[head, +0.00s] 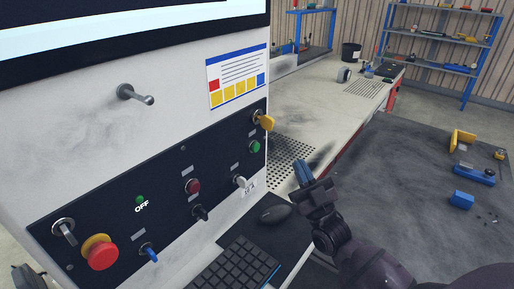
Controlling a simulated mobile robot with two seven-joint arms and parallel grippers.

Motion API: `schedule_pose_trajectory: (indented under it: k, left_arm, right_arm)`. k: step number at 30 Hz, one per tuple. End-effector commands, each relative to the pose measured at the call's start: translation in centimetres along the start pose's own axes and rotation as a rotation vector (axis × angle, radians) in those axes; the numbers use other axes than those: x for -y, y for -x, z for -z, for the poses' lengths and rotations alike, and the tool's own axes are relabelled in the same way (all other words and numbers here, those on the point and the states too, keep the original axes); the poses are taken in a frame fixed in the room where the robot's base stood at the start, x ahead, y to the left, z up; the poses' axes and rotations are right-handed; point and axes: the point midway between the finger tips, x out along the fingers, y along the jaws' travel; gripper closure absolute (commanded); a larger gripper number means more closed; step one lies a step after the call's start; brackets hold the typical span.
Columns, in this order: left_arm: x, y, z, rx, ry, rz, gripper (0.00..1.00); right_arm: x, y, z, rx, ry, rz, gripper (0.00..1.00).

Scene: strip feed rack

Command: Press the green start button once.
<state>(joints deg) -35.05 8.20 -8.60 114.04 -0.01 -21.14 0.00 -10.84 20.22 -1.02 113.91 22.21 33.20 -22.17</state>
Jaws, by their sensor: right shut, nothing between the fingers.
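A green button (255,146) sits at the right end of the dark control panel (110,225), below a yellow knob (264,121). A small green lamp (140,199) with the word OFF under it sits further left on the panel. My right gripper (301,170) is shut and empty, with blue fingertips pointing up. It is to the right of the green button and apart from it in the picture. My left gripper is not in view.
The panel also carries a large red mushroom button (101,253), a red button (192,186), a white knob (240,182) and a blue switch (149,252). A keyboard (235,268) and a mouse (274,214) lie below. A dark table (400,160) holds blue and yellow parts.

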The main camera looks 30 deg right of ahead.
Motion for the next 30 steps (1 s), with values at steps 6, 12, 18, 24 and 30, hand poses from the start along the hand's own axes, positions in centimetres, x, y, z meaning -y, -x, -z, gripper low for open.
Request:
schedule_pose_trajectory:
  k: [6,12,18,24,30]
  left_arm:
    - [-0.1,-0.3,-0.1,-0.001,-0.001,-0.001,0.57]
    - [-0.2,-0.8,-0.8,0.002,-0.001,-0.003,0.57]
    - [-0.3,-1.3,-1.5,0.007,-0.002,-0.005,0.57]
    - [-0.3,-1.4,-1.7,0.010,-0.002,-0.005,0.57]
    - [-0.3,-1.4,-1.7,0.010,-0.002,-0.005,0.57]
  right_arm:
    - [0.5,-0.5,-0.5,0.001,-0.002,0.000,1.00]
    - [1.6,-2.0,-1.7,0.000,-0.001,0.000,1.00]
    - [2.9,-3.7,-3.0,0.001,-0.002,0.000,1.00]
    - [3.8,-5.2,-3.9,0.001,-0.001,0.000,1.00]
    - [4.4,-6.0,-4.4,0.001,0.000,0.000,1.00]
